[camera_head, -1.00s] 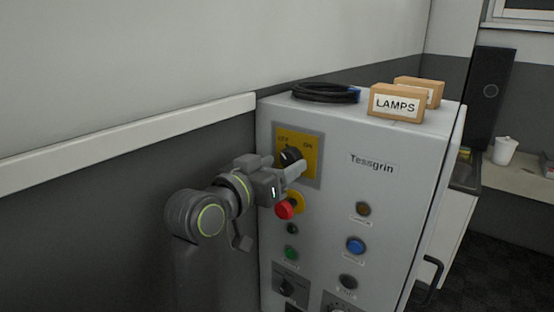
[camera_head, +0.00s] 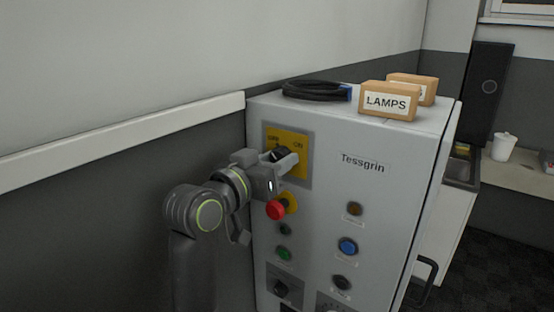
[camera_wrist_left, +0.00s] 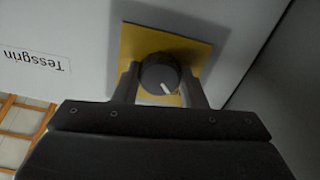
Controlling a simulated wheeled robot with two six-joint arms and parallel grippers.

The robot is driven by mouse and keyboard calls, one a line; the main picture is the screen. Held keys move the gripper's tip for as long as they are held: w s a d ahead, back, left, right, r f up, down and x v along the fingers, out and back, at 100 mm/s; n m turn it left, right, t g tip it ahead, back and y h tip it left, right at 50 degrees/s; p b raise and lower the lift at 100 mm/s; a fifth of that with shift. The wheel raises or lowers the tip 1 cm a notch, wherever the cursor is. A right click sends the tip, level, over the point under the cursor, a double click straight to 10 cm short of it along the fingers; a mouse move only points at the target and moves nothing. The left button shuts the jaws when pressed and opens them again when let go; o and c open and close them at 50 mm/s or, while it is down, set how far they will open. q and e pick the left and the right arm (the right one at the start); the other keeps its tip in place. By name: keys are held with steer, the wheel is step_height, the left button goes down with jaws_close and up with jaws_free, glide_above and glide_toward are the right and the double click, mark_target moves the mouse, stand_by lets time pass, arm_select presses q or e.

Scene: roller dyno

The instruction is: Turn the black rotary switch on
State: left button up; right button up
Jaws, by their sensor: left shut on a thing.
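The black rotary switch (camera_wrist_left: 160,75) sits on a yellow plate (camera_wrist_left: 190,47) on the front of the grey cabinet (camera_head: 330,210). In the left wrist view its round knob carries a white pointer line directed to the lower right of the picture. My left gripper (camera_wrist_left: 165,88) has one finger on each side of the knob and is shut on it. In the head view the gripper (camera_head: 284,160) partly hides the switch (camera_head: 277,156) and its plate, which is marked OFF at left and ON at right. My right gripper is not in view.
Just below the switch is a red mushroom button (camera_head: 276,210). Green (camera_head: 284,254) and blue (camera_head: 348,247) buttons sit lower on the panel. A LAMPS box (camera_head: 389,101) and a coiled black cable (camera_head: 317,91) lie on top. A wall stands close at left.

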arm_select(q)
steer(key=shift+c, duration=0.2)
steer(key=shift+f+m+b, duration=0.1)
steer(key=shift+m+b, duration=0.3)
steer(key=shift+b, duration=0.25)
steer(key=m+b, duration=1.3)
steer(key=b, duration=0.2)
steer(key=shift+a+m, duration=0.1)
steer(key=shift+m, duration=0.3)
steer(key=m+b, duration=0.2)
steer(key=shift+b, duration=0.3)
steer(key=shift+m+b, duration=0.35)
steer(key=shift+m, duration=0.35)
steer(key=shift+r, duration=0.25)
steer(key=o, duration=0.7)
steer(key=shift+o, duration=1.4)
steer(key=shift+w+a+f, duration=0.15)
steer(key=shift+w, duration=0.05)
